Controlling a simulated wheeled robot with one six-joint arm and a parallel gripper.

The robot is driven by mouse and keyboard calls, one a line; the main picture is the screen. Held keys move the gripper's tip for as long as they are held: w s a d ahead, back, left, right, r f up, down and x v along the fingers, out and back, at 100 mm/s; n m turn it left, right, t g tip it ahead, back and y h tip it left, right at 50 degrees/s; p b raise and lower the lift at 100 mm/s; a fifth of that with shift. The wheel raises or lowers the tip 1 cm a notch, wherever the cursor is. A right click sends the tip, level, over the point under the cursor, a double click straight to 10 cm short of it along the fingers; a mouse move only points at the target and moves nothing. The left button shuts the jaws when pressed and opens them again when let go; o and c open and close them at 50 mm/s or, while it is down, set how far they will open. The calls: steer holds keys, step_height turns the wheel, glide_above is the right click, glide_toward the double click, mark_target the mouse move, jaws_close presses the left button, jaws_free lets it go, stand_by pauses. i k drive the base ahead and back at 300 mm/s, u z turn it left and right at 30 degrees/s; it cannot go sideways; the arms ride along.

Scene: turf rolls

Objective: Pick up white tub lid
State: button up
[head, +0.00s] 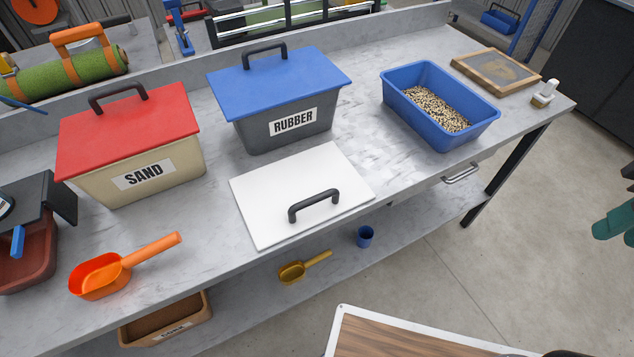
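The white tub lid (290,190) lies flat on the grey bench top, near its front edge. It is a white square panel with a dark arched handle (314,204) standing up from its front part. Nothing rests on it. An open blue tub (470,132) holding speckled granules (436,108) stands to its right and has no lid on it. My gripper is not in view in the head view.
The RUBBER tub (290,128) with a blue lid stands just behind the white lid. The SAND tub (150,176) with a red lid and an orange scoop (100,277) are to the left. A framed sieve (496,72) and a brush (544,94) sit at the right end.

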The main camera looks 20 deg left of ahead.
mark_target(280, 200)
steer(key=u, duration=1.2)
steer(key=k, duration=1.3)
steer(key=u, duration=0.6)
steer(key=i, duration=1.05)
steer(key=z, duration=0.4)
